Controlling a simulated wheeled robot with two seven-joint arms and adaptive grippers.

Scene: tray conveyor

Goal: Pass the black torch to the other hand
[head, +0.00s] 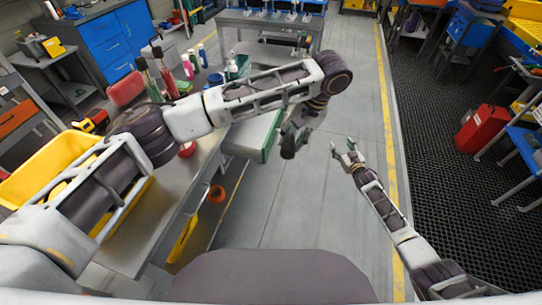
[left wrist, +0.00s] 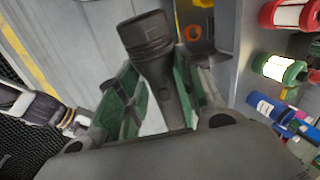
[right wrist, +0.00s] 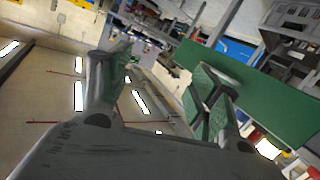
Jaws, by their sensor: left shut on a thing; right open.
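The black torch (left wrist: 150,45) is between the green-padded fingers of my left gripper (left wrist: 155,95), its wide head pointing away from the palm. In the head view the torch (head: 289,146) hangs below my left wrist, over the aisle floor. My left gripper (head: 296,128) is shut on it. My right gripper (head: 347,152) is to the right of the torch, apart from it, open and empty. In the right wrist view its two green-padded fingers (right wrist: 160,90) stand wide apart with nothing between them. The torch cannot be made out in the right wrist view.
A grey workbench (head: 130,245) at left holds a yellow bin (head: 60,165) and several bottles. A red container (head: 482,128) stands at right. The aisle floor between the arms is clear.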

